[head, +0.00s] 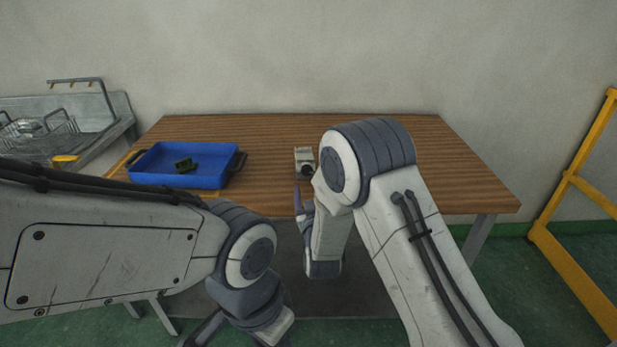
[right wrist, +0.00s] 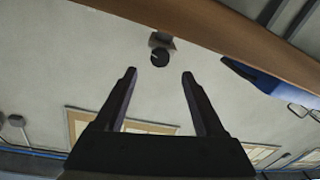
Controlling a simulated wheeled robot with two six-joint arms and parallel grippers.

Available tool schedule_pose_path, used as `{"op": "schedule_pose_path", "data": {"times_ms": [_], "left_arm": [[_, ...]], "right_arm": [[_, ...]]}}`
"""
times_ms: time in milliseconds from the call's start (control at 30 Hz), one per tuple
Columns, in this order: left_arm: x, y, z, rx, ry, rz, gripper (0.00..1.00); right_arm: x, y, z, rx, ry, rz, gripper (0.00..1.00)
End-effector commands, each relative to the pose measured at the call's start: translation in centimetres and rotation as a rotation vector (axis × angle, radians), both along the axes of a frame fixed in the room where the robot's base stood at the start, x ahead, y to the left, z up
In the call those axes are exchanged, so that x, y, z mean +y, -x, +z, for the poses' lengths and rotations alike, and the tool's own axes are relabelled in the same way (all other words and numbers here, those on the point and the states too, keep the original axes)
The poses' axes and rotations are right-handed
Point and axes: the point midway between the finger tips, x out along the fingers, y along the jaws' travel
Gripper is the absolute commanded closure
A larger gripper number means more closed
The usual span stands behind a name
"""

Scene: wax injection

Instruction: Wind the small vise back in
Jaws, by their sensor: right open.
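The small vise (head: 304,156) is a pale grey block at the middle of the wooden table, near its front edge, with a dark round part facing me. In the right wrist view the vise (right wrist: 162,40) shows at the table edge, with its round black knob (right wrist: 160,58) in front. My right gripper (head: 303,193) is open and empty, in front of the vise. In the right wrist view its two fingers (right wrist: 159,75) point toward the knob, which appears between and beyond their tips, apart from them. My left arm is low at the front left; its jaws are not clear.
A blue tray (head: 150,179) with a small dark green object (head: 185,164) stands on the table's left part. The wooden table (head: 400,190) is clear at the right. A metal rack (head: 30,128) stands at far left, a yellow frame (head: 575,185) at right.

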Motion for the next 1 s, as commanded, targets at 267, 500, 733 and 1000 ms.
{"op": "schedule_pose_path", "data": {"times_ms": [267, 500, 733, 1000], "left_arm": [[0.0, 0.0, 0.7, 0.0, 0.0, 0.0, 0.5], [0.0, 0.0, 0.9, 0.0, 0.0, 0.0, 0.5], [0.0, 0.0, 0.8, 0.0, 0.0, 0.0, 0.5], [0.0, 0.0, 0.8, 0.0, 0.0, 0.0, 0.5]], "right_arm": [[0.4, -5.0, 0.1, 0.0, 0.0, -0.001, 0.29], [0.7, -6.7, 0.0, 0.001, 0.001, 0.002, 0.29], [0.7, -6.8, 0.0, 0.001, 0.001, 0.002, 0.29], [0.7, -6.8, 0.0, 0.001, 0.0, 0.002, 1.0]]}}
